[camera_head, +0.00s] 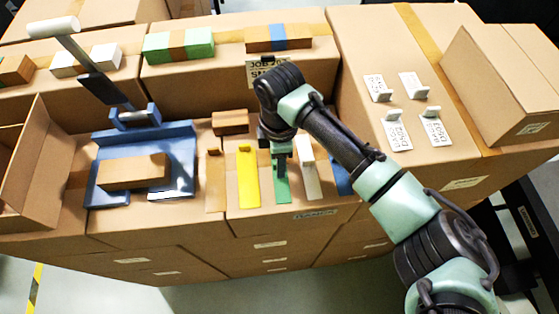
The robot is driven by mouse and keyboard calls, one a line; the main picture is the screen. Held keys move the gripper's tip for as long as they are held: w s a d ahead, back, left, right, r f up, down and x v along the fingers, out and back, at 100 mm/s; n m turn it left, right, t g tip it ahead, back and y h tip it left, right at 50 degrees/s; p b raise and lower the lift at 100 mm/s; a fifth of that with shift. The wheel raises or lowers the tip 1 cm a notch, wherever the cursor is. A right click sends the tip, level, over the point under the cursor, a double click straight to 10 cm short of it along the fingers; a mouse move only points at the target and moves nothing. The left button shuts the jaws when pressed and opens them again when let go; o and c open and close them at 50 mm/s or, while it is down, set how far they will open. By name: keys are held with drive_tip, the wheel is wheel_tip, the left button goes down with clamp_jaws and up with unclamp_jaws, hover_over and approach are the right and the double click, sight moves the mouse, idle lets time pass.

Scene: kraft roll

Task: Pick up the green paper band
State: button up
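The green paper band (282,190) lies on the box top in a row of coloured bands, between a yellow band (249,182) on its left and a white band (311,180) on its right. My gripper (281,166) points down over the far end of the green band and hides that end. The fingers look very close to the band or at it. I cannot tell whether they touch it, or whether they are open or shut.
A brown band (215,183) and a blue band (340,180) end the row. A small brown block (230,122) sits behind it. A blue press (180,150) with a raised handle stands left, with a brown block (135,172). White tags (435,130) lie right.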

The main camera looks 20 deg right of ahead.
drive_tip(key=shift+f, duration=0.2)
clamp_jaws()
idle(0.3)
